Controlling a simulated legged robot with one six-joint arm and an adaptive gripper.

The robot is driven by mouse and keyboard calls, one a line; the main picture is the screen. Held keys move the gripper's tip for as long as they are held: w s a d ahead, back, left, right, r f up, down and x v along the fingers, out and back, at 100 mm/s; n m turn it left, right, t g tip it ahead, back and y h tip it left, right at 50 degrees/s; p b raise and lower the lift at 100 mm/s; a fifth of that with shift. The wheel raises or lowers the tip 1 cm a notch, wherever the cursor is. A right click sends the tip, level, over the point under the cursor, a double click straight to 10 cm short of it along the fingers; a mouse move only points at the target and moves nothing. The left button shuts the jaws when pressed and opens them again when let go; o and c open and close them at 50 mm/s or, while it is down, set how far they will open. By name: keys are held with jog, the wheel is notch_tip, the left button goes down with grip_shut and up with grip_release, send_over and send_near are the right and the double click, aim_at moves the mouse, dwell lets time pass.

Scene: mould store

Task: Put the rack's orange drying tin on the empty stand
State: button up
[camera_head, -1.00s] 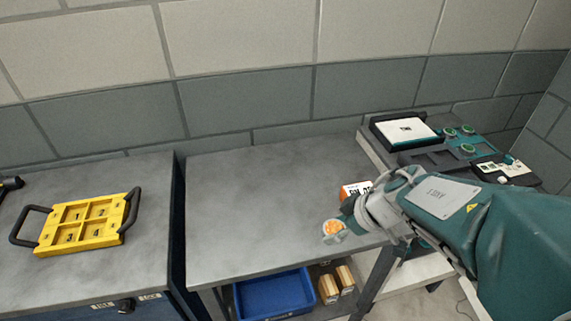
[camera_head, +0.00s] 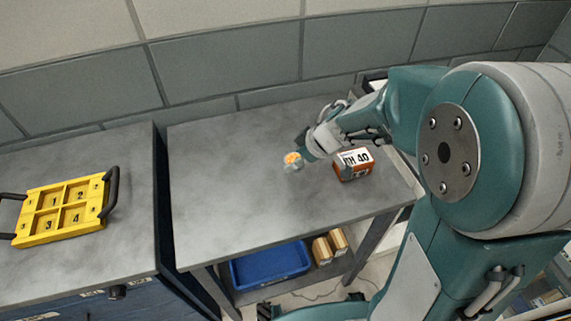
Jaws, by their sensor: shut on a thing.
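My gripper (camera_head: 302,151) is shut on a small tin with an orange top (camera_head: 292,158). The tin is at the gripper's tip, over the middle of the grey table. The fingers hide part of it, and I cannot tell its exact height above the table. I cannot make out the rack or the empty stand for certain in this view; my arm covers much of the right side.
An orange and white box marked 40 (camera_head: 354,164) stands on the grey table (camera_head: 225,190), right of my gripper. A yellow numbered tray (camera_head: 62,209) lies on the left bench. A blue bin (camera_head: 270,265) and wooden blocks (camera_head: 330,246) sit below. The table's left part is clear.

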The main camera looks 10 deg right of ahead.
send_over(280, 173)
jog(key=s+d, duration=0.1)
jog(key=d, duration=0.1)
notch_tip(280, 173, down, 5)
jog(key=shift+a+r, duration=0.1)
jog(key=shift+a, duration=0.05)
jog(key=shift+w+f, duration=0.1)
jog(key=shift+f, duration=1.5)
jog(key=shift+f, duration=0.1)
jog(key=o, duration=1.1)
jog(key=shift+c, duration=0.2)
